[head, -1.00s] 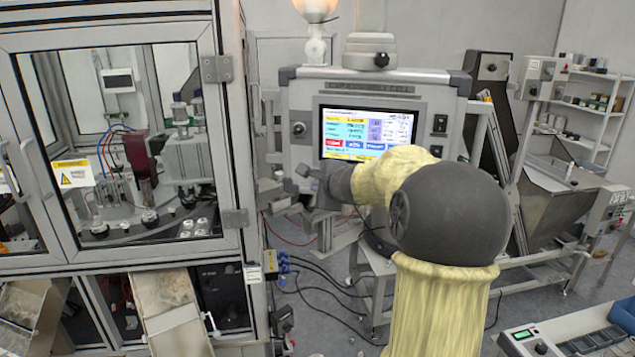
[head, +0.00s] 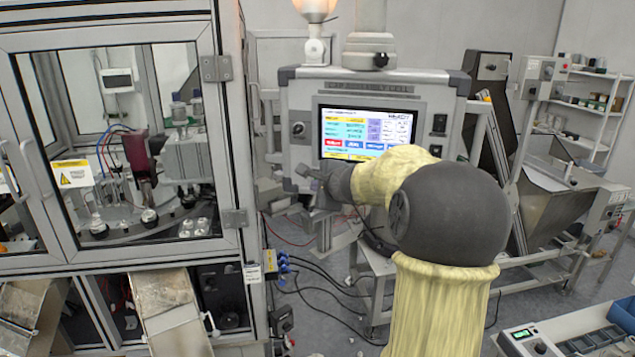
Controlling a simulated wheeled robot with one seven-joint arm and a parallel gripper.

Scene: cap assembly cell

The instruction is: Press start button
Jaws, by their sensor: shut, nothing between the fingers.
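A control panel (head: 300,92) with a lit touchscreen (head: 366,131) hangs in the middle of the head view. The screen carries coloured fields, with a red one and blue ones along its lower part. A round dark knob (head: 298,129) sits left of the screen and dark switches (head: 438,124) sit right of it. I cannot tell which control is the start button. My gripper (head: 302,172) is shut and empty, small in the picture, at the panel's lower left. My arm hides the panel's lower middle. I cannot tell whether the fingertips touch the panel.
A glazed machine cabinet (head: 228,150) stands close on the left, with a rotary fixture inside. A steel hopper (head: 560,195) and shelves (head: 600,110) stand at the right. Cables (head: 320,290) lie on the floor below the panel.

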